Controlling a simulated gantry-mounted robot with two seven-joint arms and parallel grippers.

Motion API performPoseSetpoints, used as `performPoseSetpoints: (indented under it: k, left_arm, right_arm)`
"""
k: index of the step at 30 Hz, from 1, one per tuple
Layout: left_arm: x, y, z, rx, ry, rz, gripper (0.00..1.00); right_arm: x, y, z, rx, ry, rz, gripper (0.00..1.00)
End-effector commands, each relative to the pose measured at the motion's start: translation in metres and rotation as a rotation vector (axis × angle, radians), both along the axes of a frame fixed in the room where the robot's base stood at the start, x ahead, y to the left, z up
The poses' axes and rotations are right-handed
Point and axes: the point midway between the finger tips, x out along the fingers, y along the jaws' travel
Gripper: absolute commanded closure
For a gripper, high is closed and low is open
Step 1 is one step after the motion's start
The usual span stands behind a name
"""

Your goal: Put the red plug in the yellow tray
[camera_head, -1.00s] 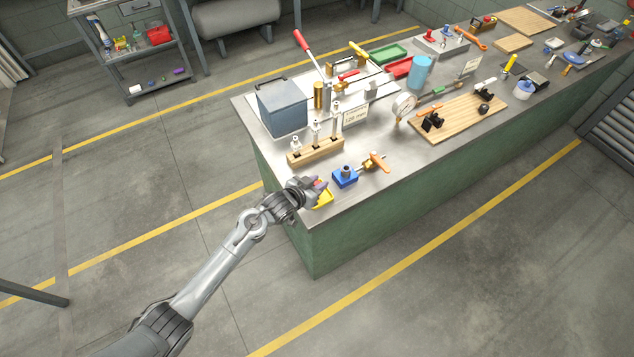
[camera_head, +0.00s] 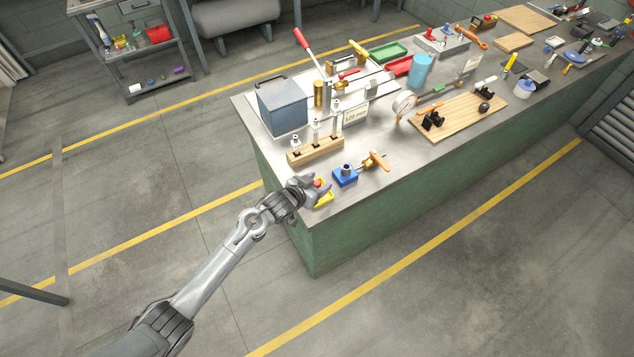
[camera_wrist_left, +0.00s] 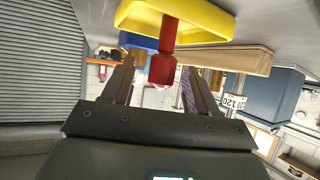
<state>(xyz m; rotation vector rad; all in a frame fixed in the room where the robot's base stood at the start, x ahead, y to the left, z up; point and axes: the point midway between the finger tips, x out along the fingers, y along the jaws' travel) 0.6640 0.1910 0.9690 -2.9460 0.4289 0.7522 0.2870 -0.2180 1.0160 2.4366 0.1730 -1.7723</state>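The red plug (camera_head: 318,183) stands at the yellow tray (camera_head: 325,201), on the near left corner of the workbench. In the left wrist view the red plug (camera_wrist_left: 162,66) has its far end against the inside of the yellow tray (camera_wrist_left: 208,18). Its near end points back between my fingers. My left gripper (camera_head: 316,188) is at the tray with its fingers apart on either side of the plug. The left wrist view shows a gap between the plug and each finger of the left gripper (camera_wrist_left: 160,80). My right gripper is not in view.
A blue block with a metal fitting (camera_head: 345,177) sits close to the right of the tray. A wooden rack (camera_head: 316,152) with several metal pieces stands behind. An orange-handled valve (camera_head: 376,162) lies farther right.

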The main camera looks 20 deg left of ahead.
Motion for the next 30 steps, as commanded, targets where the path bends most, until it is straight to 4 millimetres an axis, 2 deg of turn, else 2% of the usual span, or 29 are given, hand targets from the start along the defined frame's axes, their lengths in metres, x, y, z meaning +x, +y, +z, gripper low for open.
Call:
performPoseSetpoints:
  k: [7,11,24,30]
  left_arm:
    - [-0.002,0.001,0.001,0.000,0.000,0.000,0.42]
    - [-0.010,0.004,0.006,0.001,-0.001,0.000,0.42]
    - [-0.068,0.020,0.038,0.001,0.001,0.000,0.42]
    - [-0.085,0.026,0.048,0.000,0.000,0.000,0.42]
  right_arm:
    - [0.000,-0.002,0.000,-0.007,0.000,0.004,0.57]
    - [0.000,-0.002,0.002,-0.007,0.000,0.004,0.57]
    - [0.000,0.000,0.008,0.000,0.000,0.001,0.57]
    - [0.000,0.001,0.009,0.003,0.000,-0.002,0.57]
